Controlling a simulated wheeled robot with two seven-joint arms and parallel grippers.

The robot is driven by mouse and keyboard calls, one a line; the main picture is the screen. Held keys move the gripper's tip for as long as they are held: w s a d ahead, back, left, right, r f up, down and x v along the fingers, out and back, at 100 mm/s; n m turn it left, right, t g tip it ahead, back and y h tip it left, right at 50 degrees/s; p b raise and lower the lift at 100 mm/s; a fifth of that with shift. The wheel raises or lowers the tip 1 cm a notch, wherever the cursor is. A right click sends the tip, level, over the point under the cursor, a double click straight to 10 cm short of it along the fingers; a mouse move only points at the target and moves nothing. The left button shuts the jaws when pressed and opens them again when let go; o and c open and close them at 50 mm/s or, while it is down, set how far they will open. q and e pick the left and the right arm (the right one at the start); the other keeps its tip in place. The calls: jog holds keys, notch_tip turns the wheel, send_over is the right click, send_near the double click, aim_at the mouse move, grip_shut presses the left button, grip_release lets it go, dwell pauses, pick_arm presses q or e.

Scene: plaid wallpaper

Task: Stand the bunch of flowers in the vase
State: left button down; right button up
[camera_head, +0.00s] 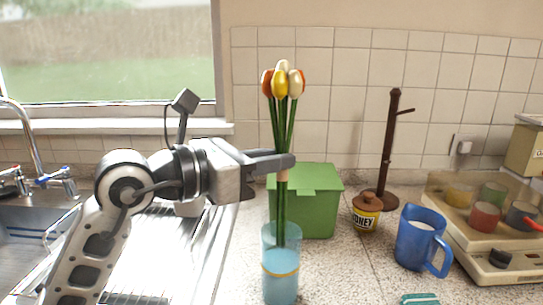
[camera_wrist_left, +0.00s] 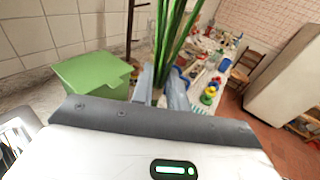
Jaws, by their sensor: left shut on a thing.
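The bunch of flowers (camera_head: 282,84) has orange, yellow and cream tulip heads on long green stems. It is upright in the head view, and its stems also show in the left wrist view (camera_wrist_left: 172,40). My left gripper (camera_head: 284,162) is shut on the stems at about mid-height. The vase (camera_head: 281,275) is a light blue, see-through glass with a yellow band. It stands on the counter below my gripper. The lower ends of the stems overlap the vase's mouth and seem to reach inside it. My right gripper is in neither view.
A green box (camera_head: 318,205) stands right behind the vase and also shows in the left wrist view (camera_wrist_left: 92,78). A honey pot (camera_head: 366,212), a dark wooden stand (camera_head: 389,150) and a blue mug (camera_head: 418,240) are to the right. A sink with a tap (camera_head: 30,140) is at left.

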aim_at(277, 211)
pick_arm(q)
notch_tip(277, 211, down, 6)
jog(key=b, duration=0.5)
jog(key=shift+f, duration=0.25)
jog(key=shift+f+b, duration=0.95)
jog(key=shift+f, duration=0.2)
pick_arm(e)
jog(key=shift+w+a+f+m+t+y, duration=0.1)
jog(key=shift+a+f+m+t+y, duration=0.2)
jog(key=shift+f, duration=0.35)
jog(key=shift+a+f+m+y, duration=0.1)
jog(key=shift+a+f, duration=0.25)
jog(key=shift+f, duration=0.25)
pick_arm(q)
jog(key=c, duration=1.3)
grip_release()
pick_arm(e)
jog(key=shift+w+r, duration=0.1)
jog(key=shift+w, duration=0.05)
